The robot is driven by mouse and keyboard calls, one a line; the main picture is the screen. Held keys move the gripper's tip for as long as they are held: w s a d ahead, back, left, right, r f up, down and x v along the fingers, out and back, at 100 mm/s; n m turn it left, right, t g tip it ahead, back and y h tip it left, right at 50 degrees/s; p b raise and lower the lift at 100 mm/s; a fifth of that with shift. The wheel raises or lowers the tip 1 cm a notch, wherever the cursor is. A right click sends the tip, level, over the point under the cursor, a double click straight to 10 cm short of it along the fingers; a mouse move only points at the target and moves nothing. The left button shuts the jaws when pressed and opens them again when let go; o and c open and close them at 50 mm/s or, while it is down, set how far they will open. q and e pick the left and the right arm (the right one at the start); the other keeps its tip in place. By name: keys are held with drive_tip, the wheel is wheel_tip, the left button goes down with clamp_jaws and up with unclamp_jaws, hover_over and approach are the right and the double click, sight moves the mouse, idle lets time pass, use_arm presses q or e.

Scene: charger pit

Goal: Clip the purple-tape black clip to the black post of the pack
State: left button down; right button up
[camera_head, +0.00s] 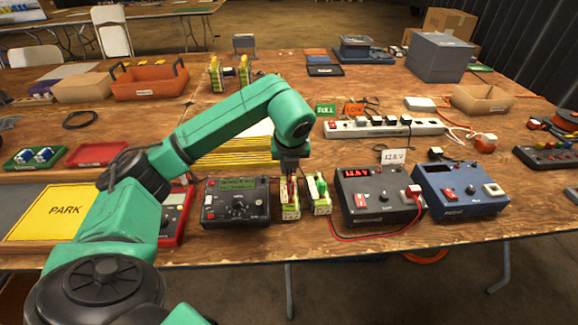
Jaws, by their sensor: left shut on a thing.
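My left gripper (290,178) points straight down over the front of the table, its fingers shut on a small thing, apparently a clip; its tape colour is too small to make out. The gripper is directly above the left of two small yellow-green and white packs (290,211), with something reddish between its fingertips and the pack top. I cannot tell whether the held thing touches a post. The right pack (322,207) stands beside it with a green piece (321,187) on top. The black post is not distinguishable. My right gripper is not in view.
A black meter box (236,203) stands left of the packs. A blue box (460,191) is farther right. The table's front edge is close.

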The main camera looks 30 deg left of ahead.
use_arm(q)
drive_tip(key=shift+f, duration=0.15)
idle(0.4)
drive_tip(key=c, duration=0.7)
unclamp_jaws()
drive_tip(key=shift+c, duration=0.2)
drive_tip(key=shift+o, duration=1.1)
wheel_tip(320, 180, up, 8)
drive_tip(key=p, duration=0.5)
drive_tip(key=shift+f, duration=0.15)
